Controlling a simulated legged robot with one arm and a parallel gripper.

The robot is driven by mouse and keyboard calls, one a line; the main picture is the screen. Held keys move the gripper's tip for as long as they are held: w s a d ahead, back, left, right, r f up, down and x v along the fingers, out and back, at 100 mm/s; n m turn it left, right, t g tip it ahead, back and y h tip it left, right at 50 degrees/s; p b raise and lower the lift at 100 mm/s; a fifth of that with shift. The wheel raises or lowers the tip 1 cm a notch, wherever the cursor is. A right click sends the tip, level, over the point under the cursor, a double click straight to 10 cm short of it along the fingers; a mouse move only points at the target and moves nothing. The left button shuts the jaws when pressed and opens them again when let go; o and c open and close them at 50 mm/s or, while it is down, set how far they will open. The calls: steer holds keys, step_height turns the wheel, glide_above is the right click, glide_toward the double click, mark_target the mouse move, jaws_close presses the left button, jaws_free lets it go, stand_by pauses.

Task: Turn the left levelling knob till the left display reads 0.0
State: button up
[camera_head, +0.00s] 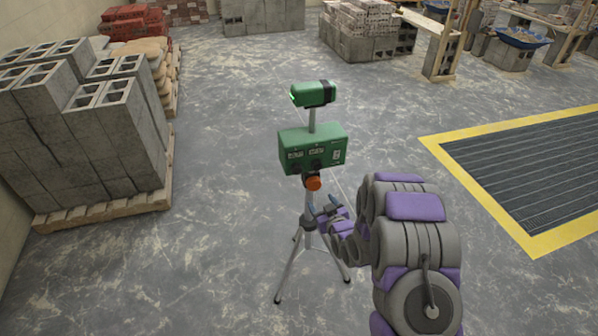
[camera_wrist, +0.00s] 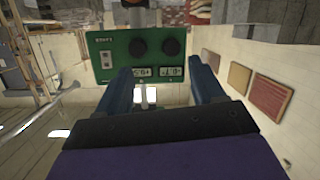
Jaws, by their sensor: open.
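The green control box (camera_head: 313,148) sits on a tripod under a green levelling instrument (camera_head: 313,94). The wrist view is upside down, so the left knob (camera_wrist: 171,46) is the right-hand black knob there, with the left display (camera_wrist: 172,71) beside it. The right knob (camera_wrist: 138,47) and right display (camera_wrist: 142,71) are alongside. I cannot read the digits for certain. In the head view the left display (camera_head: 295,154) is tiny and unreadable. My gripper (camera_head: 323,205) is open, its fingers (camera_wrist: 163,85) apart and empty, below the box and clear of both knobs.
A pallet of grey blocks (camera_head: 95,125) stands left. A yellow-edged grate (camera_head: 530,170) lies right. Bare floor surrounds the tripod.

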steer(key=a+t, duration=0.1)
steer(key=t+y, duration=0.1)
steer(key=t, duration=0.1)
glide_toward(297, 172)
steer(key=x, duration=0.8)
steer(key=shift+w, duration=0.25)
stand_by(0.3)
steer(key=shift+g+y, duration=0.3)
steer(key=c, duration=1.1)
